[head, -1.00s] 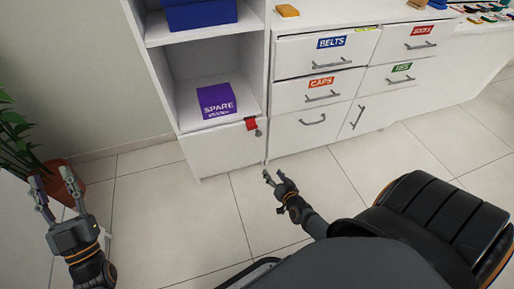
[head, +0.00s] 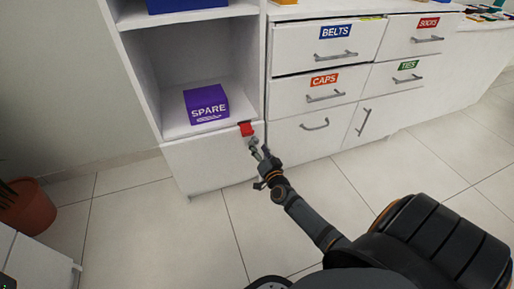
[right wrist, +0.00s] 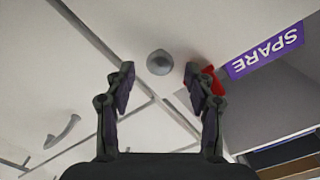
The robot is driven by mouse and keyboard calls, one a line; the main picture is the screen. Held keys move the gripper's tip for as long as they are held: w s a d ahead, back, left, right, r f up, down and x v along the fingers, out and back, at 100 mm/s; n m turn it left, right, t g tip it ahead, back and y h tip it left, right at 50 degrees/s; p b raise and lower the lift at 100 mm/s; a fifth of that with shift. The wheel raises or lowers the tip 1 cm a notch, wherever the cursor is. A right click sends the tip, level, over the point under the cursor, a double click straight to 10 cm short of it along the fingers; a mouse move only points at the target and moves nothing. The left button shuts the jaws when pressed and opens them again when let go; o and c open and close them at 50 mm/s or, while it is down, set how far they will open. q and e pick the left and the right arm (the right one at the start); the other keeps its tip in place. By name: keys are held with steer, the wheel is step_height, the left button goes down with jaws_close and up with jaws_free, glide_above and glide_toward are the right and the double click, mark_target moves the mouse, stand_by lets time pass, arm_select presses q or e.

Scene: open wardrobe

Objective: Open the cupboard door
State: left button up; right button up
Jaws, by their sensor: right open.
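The white cupboard door (head: 205,163) is a low panel under the open shelf, and it looks closed. Its small round grey knob (head: 253,141) is near its upper right corner. My right gripper (head: 259,152) is just in front of the knob in the head view. In the right wrist view the knob (right wrist: 159,62) sits between and beyond the two open fingertips (right wrist: 160,75), with nothing held. Whether a finger touches it I cannot tell. My left gripper is out of view.
A red tag (head: 246,129) hangs by the knob, near one finger in the wrist view. A purple SPARE box (head: 206,104) stands on the shelf above. Labelled drawers (head: 325,45) are to the right. A plant pot (head: 27,206) is at left. Floor in front is clear.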

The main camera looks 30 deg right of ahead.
steer(key=shift+x, duration=1.25)
steer(key=shift+c, duration=0.2)
jaws_close()
